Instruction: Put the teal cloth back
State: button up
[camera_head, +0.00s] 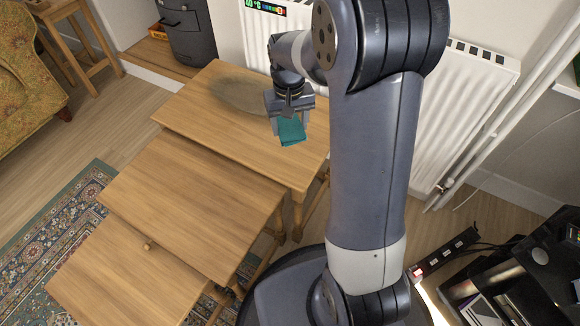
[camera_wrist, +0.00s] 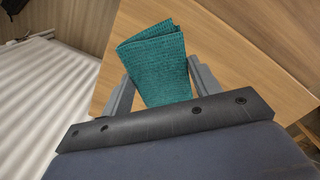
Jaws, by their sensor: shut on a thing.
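The teal cloth (camera_head: 291,131) is folded and held in my gripper (camera_head: 290,118), over the tallest wooden table (camera_head: 200,110) near its right side. In the wrist view the teal cloth (camera_wrist: 157,65) sits between the two fingers of my gripper (camera_wrist: 155,85), which is shut on it. A wooden tabletop (camera_wrist: 235,60) shows behind the cloth there. The head view does not show clearly whether the cloth touches the table or hangs above it.
Two lower nesting tables, the middle one (camera_head: 195,205) and the lowest one (camera_head: 125,285), step down toward the front left. A white radiator (camera_head: 455,110) stands behind my arm. A power strip (camera_head: 445,252) and dark shelves (camera_head: 525,265) are at the lower right. A patterned rug (camera_head: 50,235) lies at left.

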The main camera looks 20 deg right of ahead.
aim_at(290, 157)
jog(key=shift+s+f+b, duration=0.15)
jog(key=shift+b, duration=0.35)
jog(key=shift+f, duration=0.15)
notch_tip(290, 157, down, 10)
jog(key=b, duration=0.4)
jog(key=shift+r+b, duration=0.2)
jog(key=shift+b, duration=0.2)
jog(key=shift+r, duration=0.1)
jog(key=o, duration=0.9)
notch_tip(290, 157, up, 12)
jog(key=p, duration=0.5)
